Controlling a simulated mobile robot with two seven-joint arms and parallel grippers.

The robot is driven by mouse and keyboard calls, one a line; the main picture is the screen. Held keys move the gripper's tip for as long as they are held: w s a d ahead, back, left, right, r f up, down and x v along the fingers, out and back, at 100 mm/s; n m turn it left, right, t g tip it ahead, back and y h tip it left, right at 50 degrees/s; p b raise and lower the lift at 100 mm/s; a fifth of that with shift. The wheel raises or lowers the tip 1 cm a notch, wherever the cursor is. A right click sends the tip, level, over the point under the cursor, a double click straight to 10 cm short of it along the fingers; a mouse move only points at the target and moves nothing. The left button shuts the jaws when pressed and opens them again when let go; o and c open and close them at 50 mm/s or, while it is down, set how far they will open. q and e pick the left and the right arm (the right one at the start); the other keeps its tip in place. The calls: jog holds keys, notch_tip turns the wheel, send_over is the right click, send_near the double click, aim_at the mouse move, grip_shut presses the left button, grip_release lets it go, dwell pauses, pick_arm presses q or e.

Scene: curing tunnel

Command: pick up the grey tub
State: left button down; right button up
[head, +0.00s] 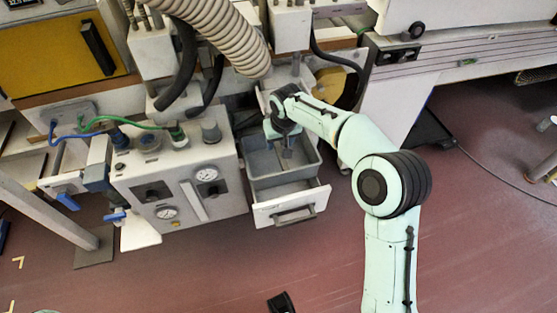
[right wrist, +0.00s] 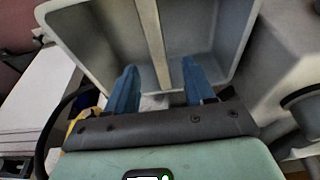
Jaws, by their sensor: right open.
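The grey tub (head: 267,163) is an open-topped box sitting in a pulled-out white drawer. My right gripper (head: 286,152) points down into its opening from above, and the arm hides part of the far rim. In the right wrist view, the tub (right wrist: 210,35) fills the top of the picture. A pale strip runs across it and lies between the two blue fingers of my right gripper (right wrist: 158,90). The fingers are apart and empty. I cannot tell whether they touch the strip or the tub walls. My left gripper is not in view.
The white drawer front (head: 291,208) has a dark handle. A control box (head: 182,190) with gauges stands close on the left. A ribbed hose (head: 222,35) hangs above, left of my right arm. The reddish floor (head: 240,262) in front of the drawer is mostly clear.

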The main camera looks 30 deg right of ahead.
aim_at(279, 150)
jog(key=b+x, duration=0.1)
jog(key=x, duration=0.4)
jog(key=shift+s+d+f, duration=0.1)
jog(key=shift+s+f, duration=0.05)
jog(key=shift+f, duration=0.5)
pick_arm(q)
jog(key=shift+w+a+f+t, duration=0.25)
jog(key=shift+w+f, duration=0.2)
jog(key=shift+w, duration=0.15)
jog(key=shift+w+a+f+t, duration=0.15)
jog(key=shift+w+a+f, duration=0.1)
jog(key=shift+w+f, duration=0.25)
pick_arm(e)
jog(key=shift+r, duration=0.1)
grip_shut()
